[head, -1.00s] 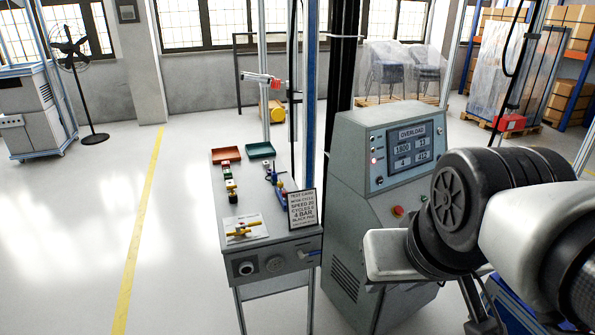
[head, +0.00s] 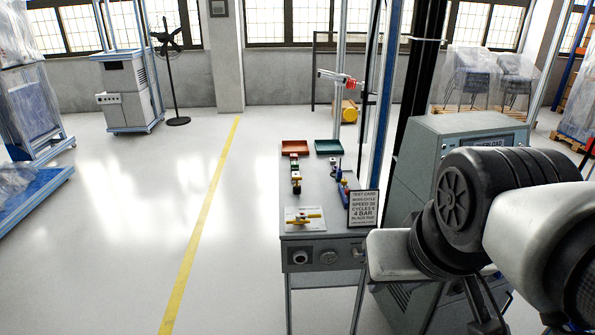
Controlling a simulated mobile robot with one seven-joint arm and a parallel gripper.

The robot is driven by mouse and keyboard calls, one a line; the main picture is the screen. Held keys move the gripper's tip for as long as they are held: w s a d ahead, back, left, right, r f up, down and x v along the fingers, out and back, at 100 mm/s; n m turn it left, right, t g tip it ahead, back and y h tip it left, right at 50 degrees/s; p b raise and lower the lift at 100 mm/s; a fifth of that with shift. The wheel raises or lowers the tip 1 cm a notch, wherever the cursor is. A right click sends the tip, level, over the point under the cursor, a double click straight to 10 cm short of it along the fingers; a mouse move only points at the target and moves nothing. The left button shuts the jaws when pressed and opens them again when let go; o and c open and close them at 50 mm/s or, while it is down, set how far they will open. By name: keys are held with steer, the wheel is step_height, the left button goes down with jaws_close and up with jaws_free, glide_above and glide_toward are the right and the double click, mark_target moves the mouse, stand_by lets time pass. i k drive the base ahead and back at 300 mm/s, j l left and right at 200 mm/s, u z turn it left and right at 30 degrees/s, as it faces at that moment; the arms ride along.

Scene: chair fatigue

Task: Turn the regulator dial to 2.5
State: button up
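A grey workbench (head: 312,235) stands in the middle of the head view. Its front panel carries a dark-rimmed round dial (head: 300,257) with a pale face at the left and a grey round fitting (head: 328,258) to its right. I cannot tell which of them is the regulator dial, and no scale or setting is legible.
On the bench are a test card (head: 363,208), a red tray (head: 295,147), a green tray (head: 328,146) and small fittings. A grey control cabinet (head: 425,150) stands to the right, partly behind my arm. The floor left of the bench is clear.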

mark_target(299, 257)
steer(key=i+j+u, duration=0.2)
steer(key=i+l+z, duration=0.1)
steer(key=i+z, duration=0.15)
steer(key=i+l+z, duration=0.3)
steer(key=i+l, duration=0.2)
